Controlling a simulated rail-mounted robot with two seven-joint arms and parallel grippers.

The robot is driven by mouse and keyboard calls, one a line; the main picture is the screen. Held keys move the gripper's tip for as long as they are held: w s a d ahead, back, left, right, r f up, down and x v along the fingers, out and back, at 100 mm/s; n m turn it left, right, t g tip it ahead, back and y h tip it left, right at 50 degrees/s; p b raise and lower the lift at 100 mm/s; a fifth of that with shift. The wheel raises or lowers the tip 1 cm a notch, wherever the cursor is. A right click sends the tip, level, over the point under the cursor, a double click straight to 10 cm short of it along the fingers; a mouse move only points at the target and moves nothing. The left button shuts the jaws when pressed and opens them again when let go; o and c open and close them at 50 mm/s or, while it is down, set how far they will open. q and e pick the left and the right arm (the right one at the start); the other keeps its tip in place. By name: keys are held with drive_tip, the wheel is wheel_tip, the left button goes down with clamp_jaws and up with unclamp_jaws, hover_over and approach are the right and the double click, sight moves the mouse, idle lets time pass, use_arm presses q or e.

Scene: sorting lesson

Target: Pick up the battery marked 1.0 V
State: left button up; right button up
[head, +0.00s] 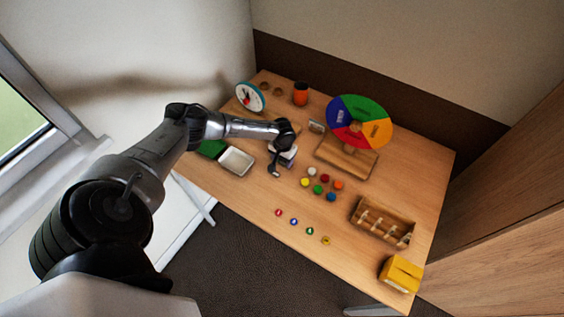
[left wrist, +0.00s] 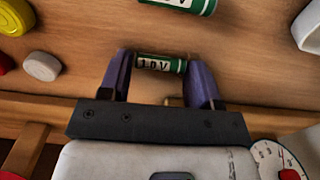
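In the left wrist view a green battery (left wrist: 162,64) with a white label that appears to read 1.0 V lies on its side. It shows between the two purple fingers of my left gripper (left wrist: 160,72), which stand apart. The fingers seem to cover its ends; contact is not clear. A second green battery (left wrist: 178,4) lies beyond it, cut by the top edge, its label ending in 0 V. In the head view my left gripper (head: 275,170) is low over the table, left of the coloured counters. The batteries are not clear there. My right gripper is not in view.
On the wooden table (head: 225,185) are a metal tray (head: 237,160), coloured counters (head: 320,189), a colour wheel (head: 360,122) on a wooden stand, a wooden rack (head: 382,222), a yellow box (head: 401,274), an orange cup (head: 300,94) and a round dial (head: 250,97). The front middle holds small tokens (head: 294,222).

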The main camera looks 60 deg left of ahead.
use_arm(q)
drive_tip(key=c, duration=0.5)
drive_tip(key=shift+r, duration=0.15)
